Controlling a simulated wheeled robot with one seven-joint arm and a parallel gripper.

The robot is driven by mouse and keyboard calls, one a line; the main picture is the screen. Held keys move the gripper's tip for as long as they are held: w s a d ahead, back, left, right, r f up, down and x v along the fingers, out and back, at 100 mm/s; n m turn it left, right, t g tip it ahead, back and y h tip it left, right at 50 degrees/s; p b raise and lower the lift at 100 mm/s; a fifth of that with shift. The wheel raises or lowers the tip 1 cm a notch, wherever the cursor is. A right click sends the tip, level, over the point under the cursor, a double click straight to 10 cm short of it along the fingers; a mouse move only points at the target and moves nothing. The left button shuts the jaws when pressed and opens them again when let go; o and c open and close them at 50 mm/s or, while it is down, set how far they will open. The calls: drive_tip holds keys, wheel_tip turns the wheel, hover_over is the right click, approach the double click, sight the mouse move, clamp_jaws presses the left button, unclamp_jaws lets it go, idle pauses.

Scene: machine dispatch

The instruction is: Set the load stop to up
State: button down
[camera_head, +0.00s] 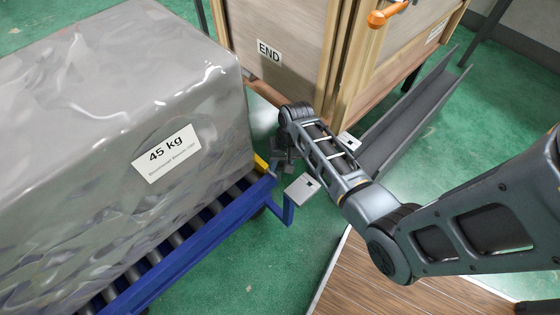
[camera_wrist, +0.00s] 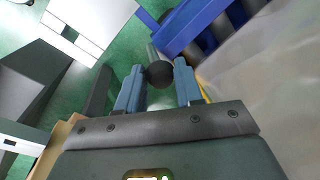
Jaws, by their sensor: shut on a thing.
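A black ball knob (camera_wrist: 160,74) sits between the two blue fingertips of my gripper (camera_wrist: 158,78) in the wrist view, and the fingers are shut on it. In the head view my gripper (camera_head: 283,158) is at the end corner of the blue roller frame (camera_head: 228,222), beside the wrapped load. A small yellow part (camera_head: 261,163), which looks like the load stop, shows at that corner, mostly hidden by the load and the gripper. Only a sliver of yellow (camera_wrist: 206,91) shows in the wrist view. I cannot tell whether the stop is up or down.
A big grey wrapped load (camera_head: 100,110) marked 45 kg lies on the rollers at left. A small white-topped post (camera_head: 302,188) stands near the frame corner.

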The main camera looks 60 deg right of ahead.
drive_tip(key=shift+w+r, duration=0.1)
drive_tip(key=shift+r, duration=0.1)
drive_tip(key=c, duration=1)
unclamp_jaws()
drive_tip(key=shift+c, duration=0.2)
drive_tip(key=shift+o, duration=1.4)
wheel_tip(320, 180, up, 8)
drive_tip(key=s+d+p, duration=0.1)
drive_tip(key=p, duration=0.1)
drive_tip(key=shift+f, duration=0.25)
drive_tip(key=shift+s, duration=0.1)
